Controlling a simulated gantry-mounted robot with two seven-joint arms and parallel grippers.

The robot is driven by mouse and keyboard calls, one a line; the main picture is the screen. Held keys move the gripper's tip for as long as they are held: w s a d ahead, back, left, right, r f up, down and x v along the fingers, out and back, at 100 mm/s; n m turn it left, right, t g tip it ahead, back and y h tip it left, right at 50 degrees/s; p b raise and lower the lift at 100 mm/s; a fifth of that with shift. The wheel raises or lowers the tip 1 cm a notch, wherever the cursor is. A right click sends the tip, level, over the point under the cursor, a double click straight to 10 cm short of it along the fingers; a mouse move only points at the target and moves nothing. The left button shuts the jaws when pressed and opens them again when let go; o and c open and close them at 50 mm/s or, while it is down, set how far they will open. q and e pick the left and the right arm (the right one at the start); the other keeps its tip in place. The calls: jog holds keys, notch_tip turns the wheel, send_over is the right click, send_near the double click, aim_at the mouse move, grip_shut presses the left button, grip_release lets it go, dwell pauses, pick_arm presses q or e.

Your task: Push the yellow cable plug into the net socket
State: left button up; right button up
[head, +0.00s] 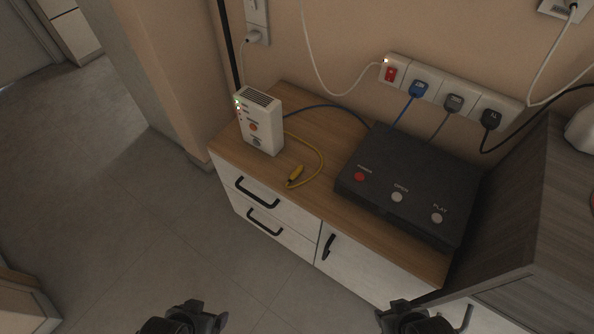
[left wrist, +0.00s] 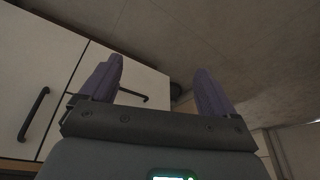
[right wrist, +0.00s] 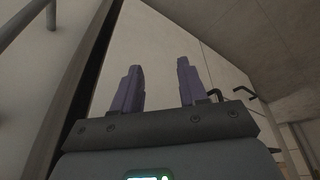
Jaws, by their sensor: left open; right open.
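The yellow cable plug (head: 296,173) lies loose on the wooden cabinet top, at the end of a yellow cable (head: 321,158) that curves from the white router box (head: 261,122). A wall socket strip (head: 427,82) behind holds a blue plug (head: 418,89), a grey plug (head: 454,102) and a black plug (head: 491,118). Their small lettering is too blurred to tell which socket is net. My left gripper (head: 200,316) is open and empty, in front of the cabinet; its fingers (left wrist: 158,90) are apart. My right gripper (head: 408,316) is also open and empty, its fingers (right wrist: 158,85) apart.
A black box (head: 410,183) with red and pale buttons covers the cabinet top's right side. A grey wooden unit (head: 535,215) stands at the right. Blue, white and black cables hang around the sockets. Cabinet handles (head: 258,192) jut out in front. The floor at left is clear.

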pick_arm(q)
jog(key=c, duration=0.8)
